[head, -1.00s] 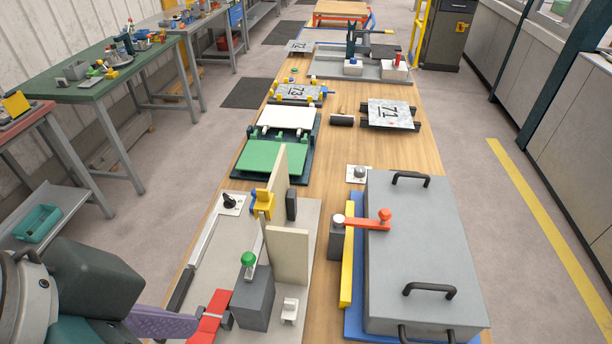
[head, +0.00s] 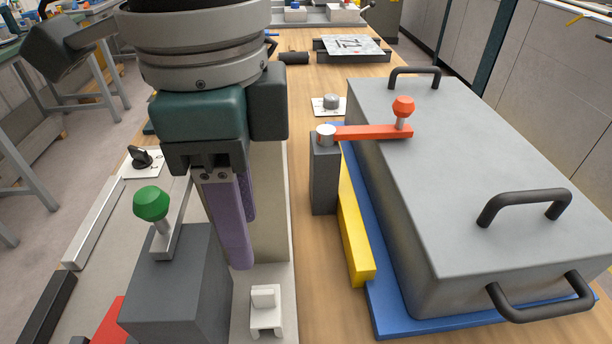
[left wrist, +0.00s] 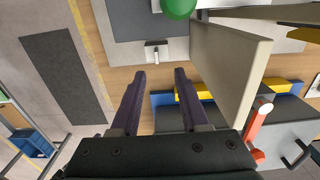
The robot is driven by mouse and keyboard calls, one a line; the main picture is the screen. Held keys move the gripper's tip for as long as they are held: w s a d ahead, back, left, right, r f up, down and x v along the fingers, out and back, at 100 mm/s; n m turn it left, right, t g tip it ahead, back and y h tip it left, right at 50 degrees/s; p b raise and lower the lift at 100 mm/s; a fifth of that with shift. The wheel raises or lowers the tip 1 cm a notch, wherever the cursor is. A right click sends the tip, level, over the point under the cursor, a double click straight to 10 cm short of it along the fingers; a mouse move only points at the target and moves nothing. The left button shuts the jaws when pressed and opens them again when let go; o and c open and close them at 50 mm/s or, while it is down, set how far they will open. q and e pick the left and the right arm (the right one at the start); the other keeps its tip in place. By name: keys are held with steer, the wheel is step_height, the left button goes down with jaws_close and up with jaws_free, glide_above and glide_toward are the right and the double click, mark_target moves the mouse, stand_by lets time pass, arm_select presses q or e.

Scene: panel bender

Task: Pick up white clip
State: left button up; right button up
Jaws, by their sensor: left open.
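The white clip (head: 265,312) sits upright on the light grey plate (head: 256,270), to the right of a dark grey block. It also shows in the left wrist view (left wrist: 156,52), just beyond and between the fingertips. My left gripper (head: 243,243) points down above the plate, a little farther back than the clip. Its two purple fingers (left wrist: 160,74) are apart with nothing between them, and they do not touch the clip. My right gripper is in neither view.
A grey block (head: 178,285) with a green knob (head: 151,203) stands left of the clip. A cream upright panel (head: 270,200) stands close behind my left fingers. A large grey box (head: 470,160) with black handles and a red lever (head: 372,132) is on the right.

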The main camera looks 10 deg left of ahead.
mark_target(262, 292)
arm_select(q)
steer(key=f, duration=0.9)
steer(key=shift+s+d+b, duration=0.3)
steer(key=shift+d+b, duration=0.05)
jaws_close()
stand_by(0.9)
